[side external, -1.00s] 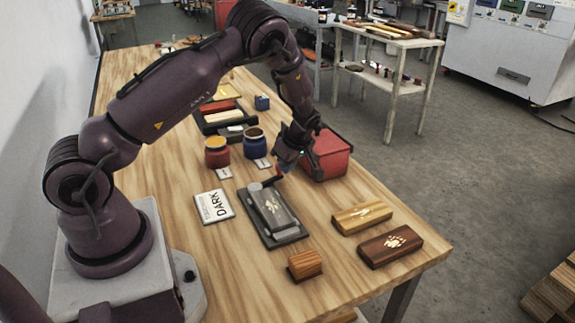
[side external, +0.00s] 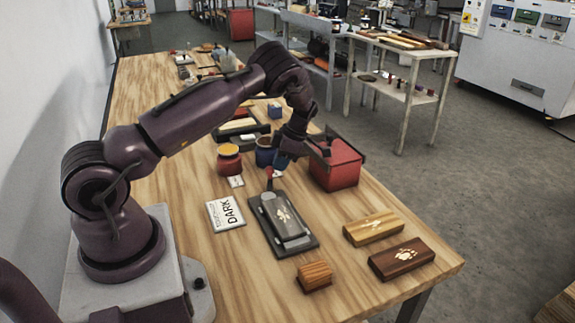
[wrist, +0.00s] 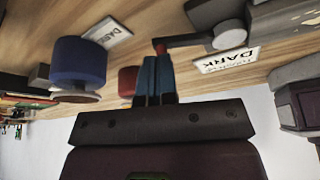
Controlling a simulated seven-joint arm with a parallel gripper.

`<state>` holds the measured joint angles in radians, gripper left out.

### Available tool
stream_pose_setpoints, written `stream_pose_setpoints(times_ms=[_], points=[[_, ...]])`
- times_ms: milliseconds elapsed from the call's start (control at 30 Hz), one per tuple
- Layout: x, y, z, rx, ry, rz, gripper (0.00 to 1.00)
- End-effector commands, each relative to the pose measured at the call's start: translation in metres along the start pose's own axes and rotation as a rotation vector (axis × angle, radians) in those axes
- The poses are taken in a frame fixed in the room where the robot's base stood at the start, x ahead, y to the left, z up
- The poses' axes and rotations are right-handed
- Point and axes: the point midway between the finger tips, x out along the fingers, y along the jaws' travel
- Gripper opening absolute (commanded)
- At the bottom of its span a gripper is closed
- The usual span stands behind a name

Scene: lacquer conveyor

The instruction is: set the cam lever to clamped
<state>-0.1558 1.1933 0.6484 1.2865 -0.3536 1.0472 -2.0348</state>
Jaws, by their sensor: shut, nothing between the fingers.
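The cam lever (side external: 269,184) is a dark arm with a red knob on a round grey hub, at the far end of a dark fixture plate (side external: 305,246). It points away from the plate, toward the jars. A dark block with a pale paw mark (side external: 285,217) lies on the plate. In the wrist view the lever (wrist: 188,40) runs left from its hub to the red knob. My gripper (wrist: 154,58) is shut and empty, its blue fingertips right by the knob; I cannot tell if they touch. In the side view my gripper (side external: 279,163) is just right of the knob.
A red jar (side external: 229,160) and a blue jar (side external: 265,152) stand behind the lever. A red bin (side external: 336,172) is close on the right. A DARK card (side external: 225,214) lies left of the plate. Light (side external: 373,227), dark (side external: 401,259) and striped (side external: 314,276) wooden blocks lie in front.

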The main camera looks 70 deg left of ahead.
Motion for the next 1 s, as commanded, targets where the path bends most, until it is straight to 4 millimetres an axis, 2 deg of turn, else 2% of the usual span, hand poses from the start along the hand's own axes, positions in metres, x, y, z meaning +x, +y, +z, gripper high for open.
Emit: stream_pose_setpoints(times_ms=[200, 500, 1000], points=[[0.007, 0.005, -0.014, -0.171, 0.001, -0.071, 0.00], [0.012, 0.006, -0.027, -0.331, 0.002, -0.134, 0.00], [0.014, 0.006, -0.032, -0.397, 0.004, -0.162, 0.00]])
